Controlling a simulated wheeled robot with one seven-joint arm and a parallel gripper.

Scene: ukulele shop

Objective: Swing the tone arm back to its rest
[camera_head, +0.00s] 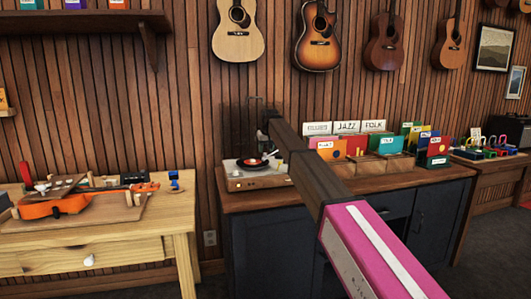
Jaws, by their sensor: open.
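The record player (257,183) has a light wooden base and sits on the left end of the dark cabinet's wooden top. A black record with a red-orange label (252,162) lies on it. The tone arm and its rest are too small to make out clearly; a pale part shows at the player's right side. My arm reaches from the lower right to above the player. My gripper (268,151) is a small dark shape at its far end, over the record's back right side. It is open. I cannot tell whether it touches anything.
Record bins with colored sleeves (385,148) stand right of the player, partly behind my arm. A wooden workbench (150,225) with an orange ukulele (55,205) stands at left. Guitars (238,30) hang on the wall behind. A floor gap separates bench and cabinet.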

